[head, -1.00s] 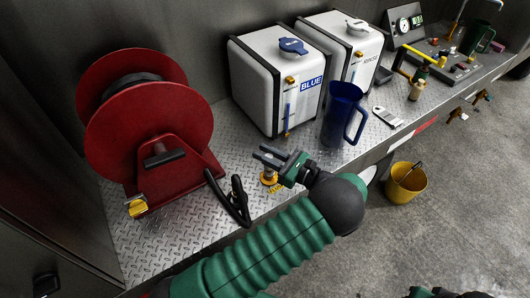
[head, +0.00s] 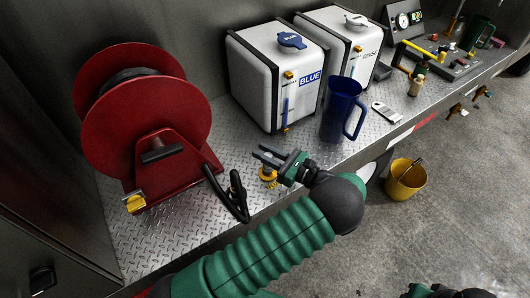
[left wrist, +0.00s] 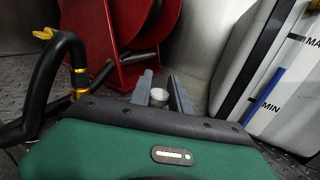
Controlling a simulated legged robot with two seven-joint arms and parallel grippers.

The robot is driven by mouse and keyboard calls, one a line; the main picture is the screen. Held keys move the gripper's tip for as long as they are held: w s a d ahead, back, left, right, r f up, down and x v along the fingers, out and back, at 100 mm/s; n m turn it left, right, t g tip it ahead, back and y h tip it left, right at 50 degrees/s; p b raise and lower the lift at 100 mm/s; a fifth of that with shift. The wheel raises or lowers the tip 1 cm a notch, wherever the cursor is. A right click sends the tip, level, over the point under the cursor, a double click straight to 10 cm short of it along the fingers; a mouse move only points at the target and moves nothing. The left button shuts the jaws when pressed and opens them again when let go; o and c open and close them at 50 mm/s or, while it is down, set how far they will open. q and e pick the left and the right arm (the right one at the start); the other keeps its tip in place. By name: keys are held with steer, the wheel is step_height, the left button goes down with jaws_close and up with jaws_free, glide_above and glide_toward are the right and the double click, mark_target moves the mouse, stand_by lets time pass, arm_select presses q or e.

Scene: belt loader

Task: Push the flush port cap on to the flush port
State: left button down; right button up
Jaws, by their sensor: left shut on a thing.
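My left gripper (head: 268,153) is above the diamond-plate deck, between the red reel and the white BLUE tank. In the left wrist view its two grey fingers (left wrist: 160,95) are shut on a small pale round piece, which I take to be the flush port cap (left wrist: 158,95). Right below the fingers in the head view is a yellow-based fitting, which looks like the flush port (head: 268,174). The gripper partly covers it. I cannot tell whether the cap touches the port. My right gripper is not clearly seen; only dark green arm parts show at the bottom edge.
The red reel (head: 140,105) stands left, with a black hose handle (head: 236,196) close to my gripper. The BLUE tank (head: 270,85) and blue jug (head: 341,110) stand behind and right. A yellow bucket (head: 405,182) is on the floor beyond the deck edge.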

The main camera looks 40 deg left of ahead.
arm_select(q)
steer(key=c, duration=1.5)
jaws_free()
steer(key=shift+f, duration=0.2)
steer(key=o, duration=0.4)
steer(key=shift+a, duration=0.2)
steer(key=shift+c, duration=0.2)
steer(key=shift+d+r, duration=0.1)
